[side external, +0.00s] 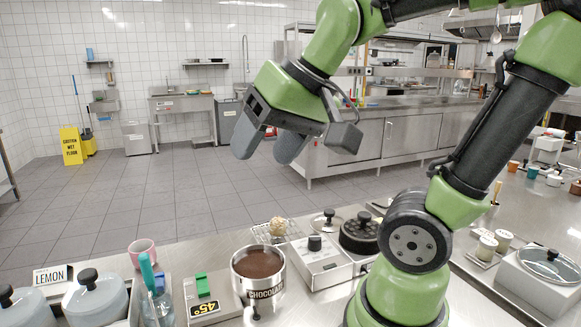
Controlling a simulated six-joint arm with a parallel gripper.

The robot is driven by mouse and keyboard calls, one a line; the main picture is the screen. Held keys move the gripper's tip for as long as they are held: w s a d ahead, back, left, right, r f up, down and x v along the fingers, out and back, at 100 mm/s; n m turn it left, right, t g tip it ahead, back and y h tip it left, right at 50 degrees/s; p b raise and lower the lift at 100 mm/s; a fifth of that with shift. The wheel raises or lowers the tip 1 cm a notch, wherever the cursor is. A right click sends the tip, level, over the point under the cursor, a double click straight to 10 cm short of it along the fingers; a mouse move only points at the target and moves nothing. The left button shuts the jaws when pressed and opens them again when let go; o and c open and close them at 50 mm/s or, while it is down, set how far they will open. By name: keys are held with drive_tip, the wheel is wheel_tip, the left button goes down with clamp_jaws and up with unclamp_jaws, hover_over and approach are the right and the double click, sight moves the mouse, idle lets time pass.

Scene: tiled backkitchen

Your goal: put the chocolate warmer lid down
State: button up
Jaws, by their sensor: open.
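The chocolate warmer (279,270) is a round steel pot marked CHOCOLATE, standing on the near counter. It is uncovered and dark brown chocolate shows inside. My gripper (267,148) is open and empty, high above the counter's far edge, up and left of that lid. Its two grey fingers point down and touch nothing.
A white box with a black knob (320,262) and a black round holder (362,234) stand right of the warmer. A green-switched unit (203,292), a teal-handled jar (160,306), a pink cup (142,254) and lidded LEMON pots (97,302) stand left. The far counter edge has some free room.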

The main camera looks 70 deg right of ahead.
drive_tip(key=s+a, duration=0.1)
drive_tip(key=s+a+f+n+y, duration=0.1)
drive_tip(key=s, duration=0.1)
drive_tip(key=s+a+n, duration=0.1)
drive_tip(key=shift+s+a+f+t, duration=0.2)
drive_tip(key=shift+s+f+t, duration=0.05)
drive_tip(key=shift+s+t, duration=0.05)
